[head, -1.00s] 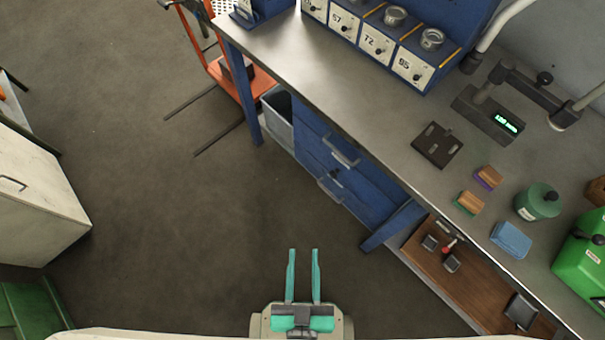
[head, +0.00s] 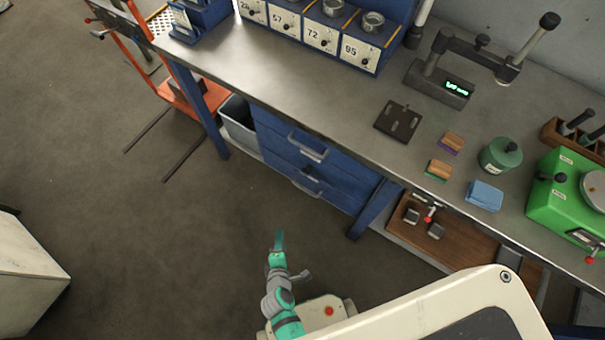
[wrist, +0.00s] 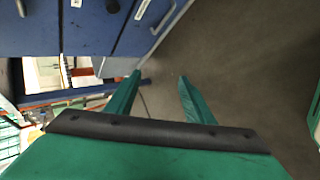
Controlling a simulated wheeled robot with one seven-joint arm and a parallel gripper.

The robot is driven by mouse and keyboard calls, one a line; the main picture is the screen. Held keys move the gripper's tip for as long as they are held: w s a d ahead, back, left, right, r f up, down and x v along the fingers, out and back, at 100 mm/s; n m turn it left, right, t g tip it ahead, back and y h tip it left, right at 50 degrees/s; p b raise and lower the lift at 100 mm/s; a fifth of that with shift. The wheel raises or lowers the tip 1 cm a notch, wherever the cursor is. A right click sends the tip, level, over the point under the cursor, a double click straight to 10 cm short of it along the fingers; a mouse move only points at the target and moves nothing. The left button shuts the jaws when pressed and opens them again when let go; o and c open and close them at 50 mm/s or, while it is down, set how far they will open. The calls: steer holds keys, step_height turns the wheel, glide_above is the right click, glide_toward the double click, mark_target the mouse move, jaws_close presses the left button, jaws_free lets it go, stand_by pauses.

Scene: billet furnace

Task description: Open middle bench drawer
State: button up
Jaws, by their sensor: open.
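The blue bench drawers (head: 325,170) are under the bench, their fronts looking closed. One pale bar handle (head: 308,151) shows high on the fronts and another (head: 305,186) lower down, with a small dark fitting between them. I cannot clearly tell which front is the middle drawer. In the wrist view, blue fronts (wrist: 95,32) with pale handles (wrist: 165,18) fill the upper left. My gripper (head: 279,238) is in front of and below the drawers, apart from them, seen edge-on. The wrist view shows its two green fingers (wrist: 158,80) spread, with only floor between them.
A grey bin (head: 238,122) stands left of the drawers, and an orange cart (head: 205,100) is beyond it. A blue bench leg (head: 373,208) and a low wooden shelf (head: 410,225) are to the right. The floor in front is clear.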

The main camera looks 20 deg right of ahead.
steer(key=w+d+f+n+g+h, duration=0.1)
steer(key=w+d+f+n+h, duration=0.3)
steer(key=w, duration=0.5)
steer(key=n+h, duration=0.4)
steer(key=n, duration=0.2)
glide_toward(304, 173)
steer(key=x, duration=0.8)
steer(key=shift+w+d+r, duration=0.1)
steer(key=shift+w+d, duration=0.05)
steer(key=shift+d, duration=0.25)
jaws_close()
